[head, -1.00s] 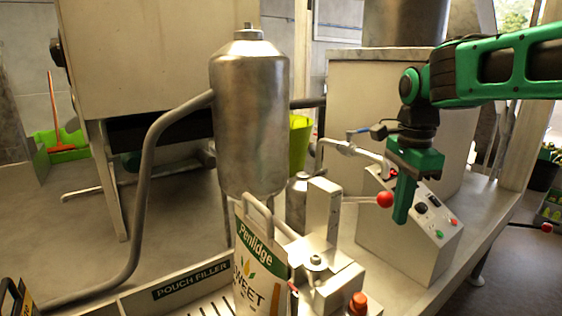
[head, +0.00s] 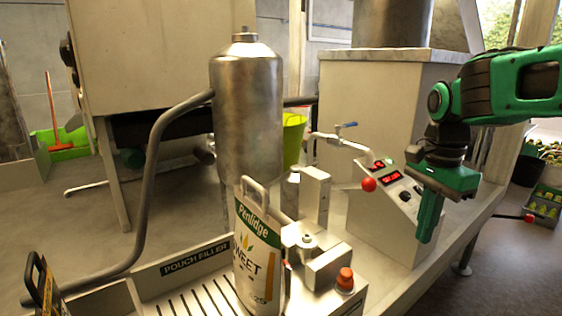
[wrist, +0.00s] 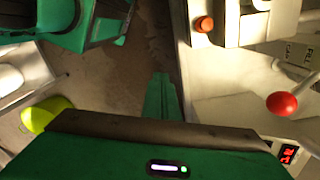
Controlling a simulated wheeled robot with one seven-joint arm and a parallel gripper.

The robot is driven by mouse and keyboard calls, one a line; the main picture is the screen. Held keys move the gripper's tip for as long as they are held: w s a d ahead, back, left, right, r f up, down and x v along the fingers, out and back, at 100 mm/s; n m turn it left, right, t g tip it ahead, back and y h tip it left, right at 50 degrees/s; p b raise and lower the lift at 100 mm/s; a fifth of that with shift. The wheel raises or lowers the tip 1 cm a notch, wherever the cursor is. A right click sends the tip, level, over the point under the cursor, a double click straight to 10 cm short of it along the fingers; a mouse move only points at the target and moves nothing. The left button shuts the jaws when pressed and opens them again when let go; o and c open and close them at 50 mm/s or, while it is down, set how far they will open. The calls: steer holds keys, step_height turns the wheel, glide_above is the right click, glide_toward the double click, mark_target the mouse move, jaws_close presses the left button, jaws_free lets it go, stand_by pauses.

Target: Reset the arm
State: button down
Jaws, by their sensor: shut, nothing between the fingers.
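My green gripper (head: 430,218) hangs pointing down at the right of the head view, in front of the control box's right side. Its fingers are together and hold nothing. In the wrist view the closed green fingers (wrist: 161,97) point away over the floor, with the machine to their right. My arm reaches in from the right edge of the head view.
A control box (head: 385,215) with a red display and red-ball lever (head: 369,184) stands left of my gripper. The pouch filler (head: 197,256) holds an upright Penlidge pouch (head: 257,262). A steel tank (head: 247,125) stands behind. Open floor (head: 520,262) lies at the right.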

steer(key=s+d+f+n, duration=0.4)
steer(key=s+d+f, duration=0.1)
steer(key=s, duration=0.5)
steer(key=s+d+f+n, duration=0.4)
steer(key=s+d+f, duration=0.1)
steer(key=s, duration=0.5)
steer(key=shift+d+f, duration=0.3)
steer(key=shift+d, duration=0.35)
steer(key=shift+w+f, duration=0.25)
steer(key=shift+w, duration=0.35)
